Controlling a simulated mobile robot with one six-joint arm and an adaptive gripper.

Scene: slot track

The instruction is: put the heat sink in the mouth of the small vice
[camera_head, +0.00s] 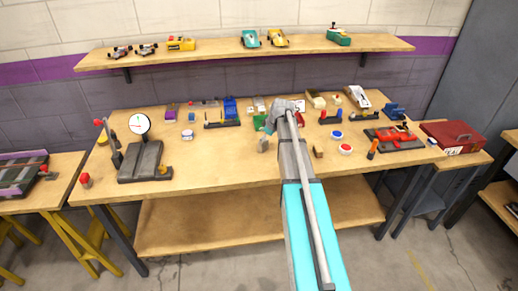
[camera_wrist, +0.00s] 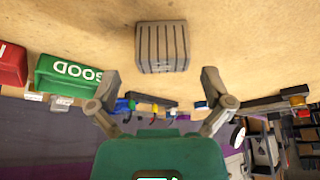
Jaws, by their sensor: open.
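The heat sink (camera_wrist: 162,46), a grey block with parallel fins, sits on the wooden bench top in the wrist view. In the head view my gripper (camera_head: 269,130) is partly hidden by my arm. A small blue vice-like device (camera_head: 395,109) stands at the bench's right; I cannot tell whether its mouth is open.
A green bin marked GOOD (camera_wrist: 72,76) and a red bin (camera_wrist: 11,65) stand near my gripper. A blue block on a dark base (camera_head: 230,108) stands behind, to the left. A dial gauge stand (camera_head: 142,150) is at left. Bench space left of the heat sink is clear.

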